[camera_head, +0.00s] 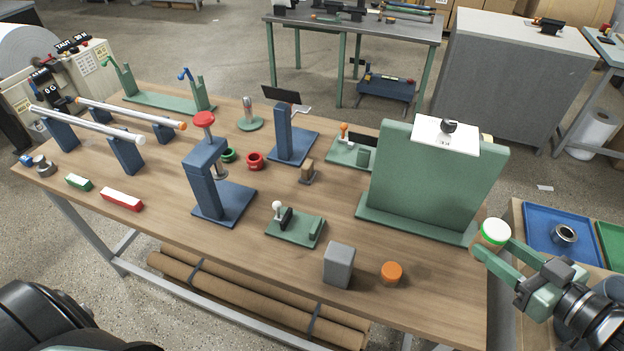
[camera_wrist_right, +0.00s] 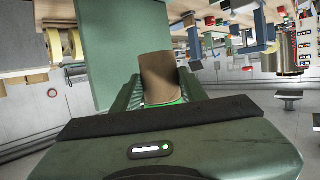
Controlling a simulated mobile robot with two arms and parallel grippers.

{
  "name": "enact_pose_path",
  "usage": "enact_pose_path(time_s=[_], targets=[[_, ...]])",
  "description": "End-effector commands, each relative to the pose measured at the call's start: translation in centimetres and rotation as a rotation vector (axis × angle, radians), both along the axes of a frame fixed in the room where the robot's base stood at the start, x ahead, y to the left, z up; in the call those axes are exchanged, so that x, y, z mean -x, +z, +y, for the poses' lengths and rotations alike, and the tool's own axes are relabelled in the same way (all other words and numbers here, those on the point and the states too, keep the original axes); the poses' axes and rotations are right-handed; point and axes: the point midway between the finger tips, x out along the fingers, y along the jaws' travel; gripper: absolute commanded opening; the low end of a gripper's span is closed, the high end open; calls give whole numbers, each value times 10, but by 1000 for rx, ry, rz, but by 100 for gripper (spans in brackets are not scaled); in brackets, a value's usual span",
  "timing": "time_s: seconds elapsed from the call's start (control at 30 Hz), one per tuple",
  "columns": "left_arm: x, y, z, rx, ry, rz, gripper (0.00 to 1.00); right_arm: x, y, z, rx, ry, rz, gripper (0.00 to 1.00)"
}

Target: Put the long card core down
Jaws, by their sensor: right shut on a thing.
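My right gripper (camera_head: 493,243) is shut on a card core at the right end of the bench. In the head view the core (camera_head: 496,232) shows a pale end with a green ring. In the right wrist view the brown core (camera_wrist_right: 160,76) stands between the fingers, with a green band near the palm. Its full length is hidden in the head view. It is held just right of the tall green plate stand (camera_head: 434,180), beyond the bench's right edge. My left gripper is not in view.
A blue tray (camera_head: 544,258) with a metal ring (camera_head: 564,235) and a green tray (camera_head: 612,236) lie at the right. A grey block (camera_head: 339,265) and an orange-topped piece (camera_head: 391,272) stand on the wooden bench (camera_head: 440,290). Fixtures crowd its middle.

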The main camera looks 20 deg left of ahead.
Motion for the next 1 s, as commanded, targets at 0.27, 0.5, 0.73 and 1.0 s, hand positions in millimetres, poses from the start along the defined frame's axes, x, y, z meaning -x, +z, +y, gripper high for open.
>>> enact_pose_path(time_s=[0.27, 0.5, 0.73, 1.0], targets=[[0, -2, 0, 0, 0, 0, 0, 0, -8, 1, 0, 1, 2, 4], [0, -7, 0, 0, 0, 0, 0, 2, -63, 1, -5, -1, 9, 4], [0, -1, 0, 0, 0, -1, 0, 1, -121, 1, -4, -2, 6, 4], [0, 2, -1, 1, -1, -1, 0, 0, -160, 1, -1, 0, -1, 4]])
